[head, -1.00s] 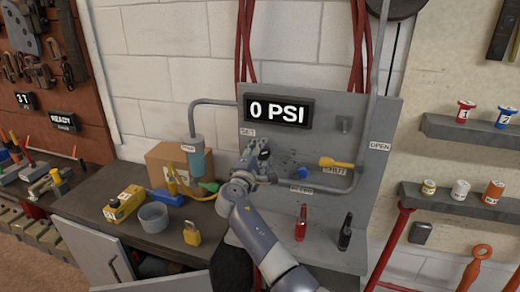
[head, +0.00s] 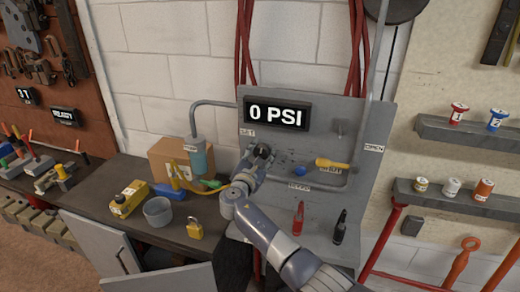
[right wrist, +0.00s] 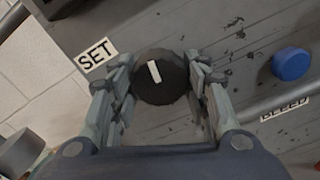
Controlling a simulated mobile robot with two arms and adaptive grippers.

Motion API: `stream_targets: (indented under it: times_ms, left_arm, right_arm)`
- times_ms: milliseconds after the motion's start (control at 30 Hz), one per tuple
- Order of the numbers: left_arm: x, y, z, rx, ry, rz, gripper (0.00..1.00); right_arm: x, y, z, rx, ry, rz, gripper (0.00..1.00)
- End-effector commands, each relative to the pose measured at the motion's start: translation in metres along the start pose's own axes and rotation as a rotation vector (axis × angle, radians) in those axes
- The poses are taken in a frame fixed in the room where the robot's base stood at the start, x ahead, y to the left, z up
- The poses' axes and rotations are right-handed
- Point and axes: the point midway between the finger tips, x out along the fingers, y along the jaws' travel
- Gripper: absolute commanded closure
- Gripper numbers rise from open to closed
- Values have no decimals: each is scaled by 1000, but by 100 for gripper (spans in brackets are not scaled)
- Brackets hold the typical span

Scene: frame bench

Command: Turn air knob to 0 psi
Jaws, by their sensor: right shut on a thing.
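The air knob (right wrist: 160,77) is black and round with a white pointer mark, beside the SET label (right wrist: 97,55) on the grey panel. In the right wrist view the knob sits between the two fingers of my right gripper (right wrist: 161,80), which is shut on it. In the head view my right gripper (head: 259,158) reaches the panel and the knob (head: 264,149) shows as a dark spot at its tips. The display (head: 276,113) above reads 0 PSI. My left gripper is not in view.
A blue button (right wrist: 291,64) is near the BLEED label. A yellow valve handle (head: 332,163) is right of the gripper. A grey cup (head: 158,211) and yellow padlock (head: 195,228) stand on the bench.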

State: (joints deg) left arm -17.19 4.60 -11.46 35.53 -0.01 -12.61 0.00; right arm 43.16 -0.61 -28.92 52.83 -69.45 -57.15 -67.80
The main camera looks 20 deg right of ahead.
Motion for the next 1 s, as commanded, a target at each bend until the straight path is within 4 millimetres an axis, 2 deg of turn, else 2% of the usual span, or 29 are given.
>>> stream_targets:
  times_ms: [33,400,933,967,1000]
  left_arm:
    - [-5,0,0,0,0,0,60]
    - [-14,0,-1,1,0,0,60]
    - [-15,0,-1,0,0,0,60]
    - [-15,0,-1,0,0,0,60]
    - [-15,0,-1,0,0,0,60]
  right_arm:
    - [3,2,8,-28,-10,2,81]
    - [3,2,8,-170,-12,2,81]
    - [3,2,8,-189,-14,3,81]
    - [3,2,8,-189,-14,3,50]
    - [3,2,8,-189,-14,3,41]
